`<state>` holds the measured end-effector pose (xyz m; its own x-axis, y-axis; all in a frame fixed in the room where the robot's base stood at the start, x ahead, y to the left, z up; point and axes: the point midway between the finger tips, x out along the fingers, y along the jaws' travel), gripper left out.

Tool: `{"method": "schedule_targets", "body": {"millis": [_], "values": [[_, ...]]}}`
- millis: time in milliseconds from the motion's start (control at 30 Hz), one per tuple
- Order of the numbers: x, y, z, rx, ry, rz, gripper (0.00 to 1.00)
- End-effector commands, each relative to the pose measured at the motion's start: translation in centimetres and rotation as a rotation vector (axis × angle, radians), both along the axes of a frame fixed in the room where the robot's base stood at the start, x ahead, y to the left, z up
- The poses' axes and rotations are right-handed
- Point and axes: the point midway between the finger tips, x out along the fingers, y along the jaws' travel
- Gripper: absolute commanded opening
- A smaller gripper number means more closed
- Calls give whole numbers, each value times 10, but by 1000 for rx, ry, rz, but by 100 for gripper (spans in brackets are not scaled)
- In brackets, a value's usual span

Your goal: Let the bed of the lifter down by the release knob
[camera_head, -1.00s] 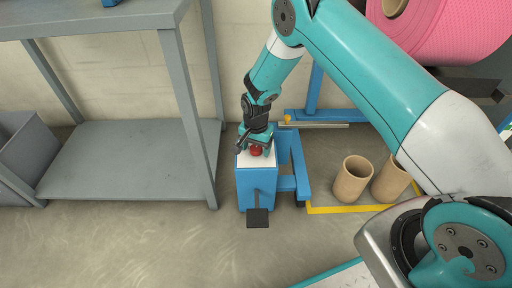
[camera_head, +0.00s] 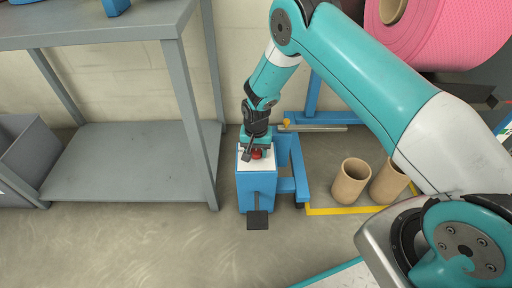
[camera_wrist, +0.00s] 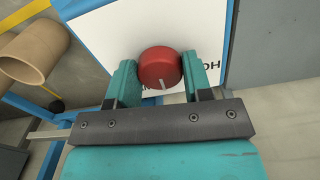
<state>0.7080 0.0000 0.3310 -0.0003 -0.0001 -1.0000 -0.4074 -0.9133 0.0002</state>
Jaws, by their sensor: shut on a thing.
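The red release knob (camera_head: 257,154) sits on the white top plate (camera_head: 244,163) of the blue lifter housing (camera_head: 250,190). My gripper (camera_head: 256,151) reaches down onto it from above. In the wrist view the knob (camera_wrist: 160,67) is between the two teal fingers of my gripper (camera_wrist: 158,76), which are shut on its sides. A pale pointer line on the knob faces the gripper's palm. Lettering on the white plate is partly hidden by knob and fingers. A black pedal (camera_head: 257,220) sticks out at the housing's front. I cannot tell the bed's height.
A grey table with a lower shelf (camera_head: 120,165) stands left, its leg close to the lifter. Two cardboard tubes (camera_head: 350,182) stand right, inside a yellow floor line (camera_head: 345,210). A pink roll (camera_head: 450,35) hangs above right. The floor in front is clear.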

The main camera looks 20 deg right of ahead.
Motion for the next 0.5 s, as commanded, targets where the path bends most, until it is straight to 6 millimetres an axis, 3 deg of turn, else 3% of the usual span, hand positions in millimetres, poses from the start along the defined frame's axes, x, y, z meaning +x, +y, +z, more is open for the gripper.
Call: {"method": "schedule_targets", "body": {"millis": [500], "values": [[0,0,2,1,1,492,22]]}}
